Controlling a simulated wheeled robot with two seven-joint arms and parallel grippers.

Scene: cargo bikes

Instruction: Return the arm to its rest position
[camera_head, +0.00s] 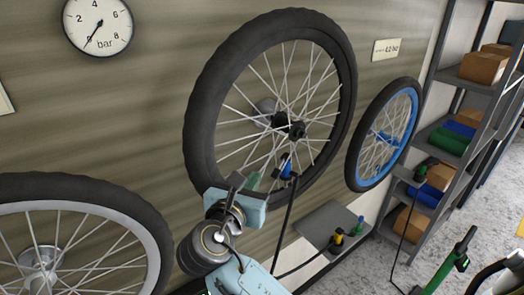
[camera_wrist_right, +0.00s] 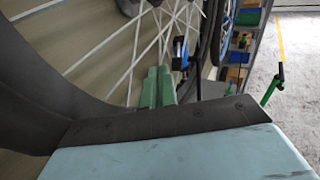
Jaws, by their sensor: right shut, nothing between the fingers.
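My right gripper (camera_head: 253,180) is in front of the lower part of a large black-tyred wheel (camera_head: 200,112) on the wall. Its green fingers, also in the right wrist view (camera_wrist_right: 157,86), are together with nothing between them. A blue and black hose head (camera_head: 287,170) sits at the wheel's lower rim, just right of the fingers and apart from them. Its black hose hangs down. It also shows in the right wrist view (camera_wrist_right: 180,54). My left gripper is not in view.
A pressure gauge (camera_head: 98,26) is on the wall. A grey-rimmed wheel (camera_head: 150,226) is at lower left, a blue-rimmed wheel (camera_head: 408,135) to the right. A grey ledge (camera_head: 318,226) holds small yellow and green fittings. Shelves with boxes stand right. A green-handled pump (camera_head: 446,268) is at lower right.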

